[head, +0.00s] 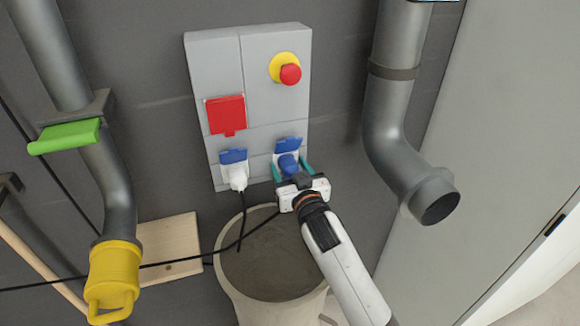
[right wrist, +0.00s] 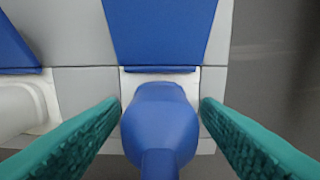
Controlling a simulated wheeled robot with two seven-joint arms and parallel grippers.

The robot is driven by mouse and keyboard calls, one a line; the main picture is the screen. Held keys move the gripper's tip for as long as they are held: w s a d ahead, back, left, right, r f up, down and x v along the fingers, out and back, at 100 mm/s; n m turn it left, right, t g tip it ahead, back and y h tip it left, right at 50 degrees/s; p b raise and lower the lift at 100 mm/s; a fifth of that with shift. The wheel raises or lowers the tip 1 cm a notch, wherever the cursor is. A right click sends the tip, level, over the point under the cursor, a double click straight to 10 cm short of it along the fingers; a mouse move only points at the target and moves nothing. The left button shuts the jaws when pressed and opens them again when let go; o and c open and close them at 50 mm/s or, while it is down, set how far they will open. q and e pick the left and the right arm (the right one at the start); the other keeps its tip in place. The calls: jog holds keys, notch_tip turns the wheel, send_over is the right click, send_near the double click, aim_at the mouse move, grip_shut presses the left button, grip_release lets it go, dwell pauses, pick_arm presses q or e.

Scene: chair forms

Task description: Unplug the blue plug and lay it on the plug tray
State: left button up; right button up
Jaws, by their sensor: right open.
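The blue plug (head: 288,164) sits in the right socket of the grey wall panel, under a raised blue lid (head: 288,144). It fills the middle of the right wrist view (right wrist: 160,120), its narrower end toward the camera. My right gripper (head: 291,172) is open at the plug. Its teal fingers (right wrist: 160,125) stand on either side of the plug, with a gap showing on both sides. My left gripper is not in view. I cannot make out for certain which thing is the plug tray.
A white plug (head: 238,175) sits in the left socket. The panel (head: 215,70) also bears a red cover (head: 226,116) and a red button (head: 290,74). A round bin (head: 240,290) stands below, with black cables across it. A wooden board (head: 170,240) is at left; grey pipes flank the panel.

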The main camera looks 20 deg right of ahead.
jog(key=shift+p, duration=0.4)
dwell(0.7)
grip_shut()
jog(key=shift+s, duration=0.1)
jog(key=shift+s+f, duration=0.1)
jog(key=shift+s, duration=0.05)
jog(key=shift+s+p, duration=0.2)
jog(key=shift+p, duration=0.1)
jog(key=shift+s, duration=0.75)
jog(key=shift+s+d+p, duration=0.1)
jog(key=shift+s+p, duration=0.8)
jog(key=shift+s, duration=0.95)
